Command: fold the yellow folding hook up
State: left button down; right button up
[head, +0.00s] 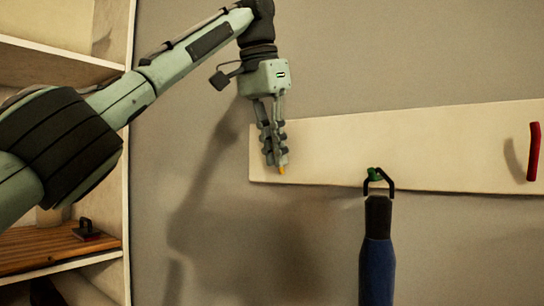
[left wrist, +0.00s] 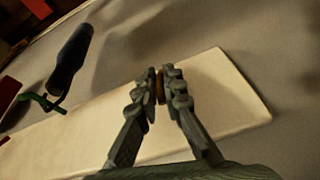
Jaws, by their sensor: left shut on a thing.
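The yellow folding hook (head: 282,170) is mostly hidden by my left gripper in the head view; only a small yellow-orange tip shows below the fingers. It sits near the left end of the pale wall board (head: 330,150). My left gripper (head: 275,160) points down in front of the board and is shut on the hook. In the left wrist view, a sliver of the yellow hook (left wrist: 160,86) shows between the two fingertips (left wrist: 158,88). How far the hook is folded cannot be told. My right gripper is not in view.
A green hook (head: 374,174) on the board holds a dark blue item (head: 376,255) by its loop. A red hook (head: 534,150) is at the board's right.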

pick_arm(q)
jog(key=shift+w+r, duration=0.15)
jog(key=shift+r, duration=0.1)
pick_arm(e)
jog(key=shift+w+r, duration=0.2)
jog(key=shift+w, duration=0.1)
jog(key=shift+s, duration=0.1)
pick_arm(q)
jog(key=c, duration=1.6)
grip_release()
jog(key=shift+f, duration=0.15)
jog(key=shift+c, duration=0.2)
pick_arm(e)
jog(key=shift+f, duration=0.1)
pick_arm(q)
jog(key=shift+v, duration=1.45)
jog(key=s+a, duration=0.6)
jog(key=s, duration=0.4)
jog(key=shift+s, duration=0.35)
